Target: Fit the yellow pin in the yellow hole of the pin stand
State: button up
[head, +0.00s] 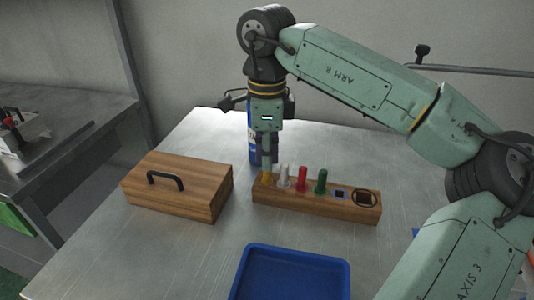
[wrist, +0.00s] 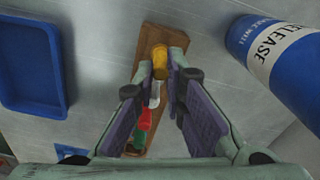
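The wooden pin stand (head: 318,206) lies on the metal table, with its left end under my gripper (head: 267,163). The yellow pin (head: 267,176) is upright at that left end, directly below the gripper. In the wrist view the yellow pin (wrist: 160,62) sits between my two fingertips (wrist: 160,66) and fills the gap between them, so the gripper looks shut on it. The yellow hole is hidden under the pin, and I cannot tell how deep the pin sits. White (head: 285,177), red (head: 302,179) and green (head: 321,181) pins stand in a row to its right.
A blue release bottle (head: 252,145) stands close behind the gripper. A wooden box (head: 180,187) with a black handle lies to the left, and a blue tray (head: 292,278) lies in front. The stand's right end has a blue-marked square spot and a black-ringed round one.

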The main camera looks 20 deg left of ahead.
jog(key=o, duration=0.5)
jog(key=shift+o, duration=0.2)
jog(key=shift+r, duration=0.15)
notch_tip(320, 180, up, 12)
dwell(0.5)
